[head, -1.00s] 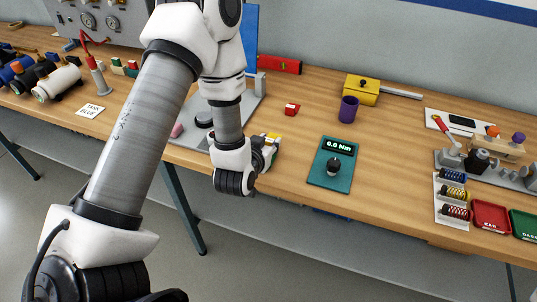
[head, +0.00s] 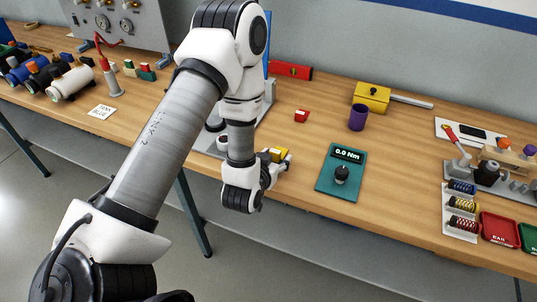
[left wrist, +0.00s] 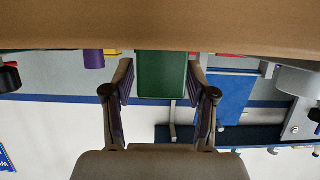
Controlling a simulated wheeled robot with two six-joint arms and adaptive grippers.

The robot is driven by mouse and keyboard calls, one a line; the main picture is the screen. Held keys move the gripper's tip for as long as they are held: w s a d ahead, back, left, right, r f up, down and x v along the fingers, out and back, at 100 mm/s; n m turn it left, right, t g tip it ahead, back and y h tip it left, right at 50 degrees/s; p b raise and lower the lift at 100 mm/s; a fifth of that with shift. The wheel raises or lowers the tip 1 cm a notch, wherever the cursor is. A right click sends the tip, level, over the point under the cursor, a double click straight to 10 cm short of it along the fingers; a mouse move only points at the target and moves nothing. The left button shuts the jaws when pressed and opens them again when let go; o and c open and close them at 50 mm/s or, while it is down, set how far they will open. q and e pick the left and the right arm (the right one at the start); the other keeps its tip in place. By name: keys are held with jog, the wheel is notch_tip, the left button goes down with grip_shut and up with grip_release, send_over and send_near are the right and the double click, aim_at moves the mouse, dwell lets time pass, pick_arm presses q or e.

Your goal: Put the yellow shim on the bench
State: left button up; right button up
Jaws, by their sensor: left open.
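A small yellow piece (head: 277,154), likely the yellow shim, shows at the front of the bench (head: 305,180), partly hidden by my left gripper (head: 279,167). That gripper is open at the bench's front edge, its fingers close to the yellow piece. I cannot tell whether they touch it. In the left wrist view, which looks upside down, a green block (left wrist: 162,76) shows between the two spread fingers. The shim is not clear in that view. My right gripper is not in view.
A teal torque gauge (head: 334,190) lies right of the gripper. A blue panel on a grey stand is behind my arm. Bare wood lies between gripper and gauge.

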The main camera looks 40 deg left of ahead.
aim_at(276, 155)
pick_arm(q)
jog(key=shift+f+b+v, duration=0.2)
jog(key=shift+b+v, duration=0.15)
jog(key=shift+v, duration=0.75)
jog(key=shift+s+d+r+p, duration=0.2)
jog(key=shift+s+r+p, duration=0.8)
jog(key=shift+r, duration=0.05)
jog(key=s+d+f+g+h+p, duration=0.1)
jog(key=s+d+f+g+p, duration=0.1)
jog(key=s+f+g, duration=0.2)
jog(key=s+d+f+m+g+h+p, duration=0.1)
jog(key=s+d+f+g+p, duration=0.1)
jog(key=s, duration=0.9)
jog(key=s+d+f+m+g+h+p, duration=0.1)
jog(key=s+d+f+g+p, duration=0.2)
jog(key=s+f+g, duration=0.3)
jog(key=shift+s+f+g, duration=0.35)
jog(key=shift+s+g, duration=0.25)
jog(key=shift+s, duration=0.3)
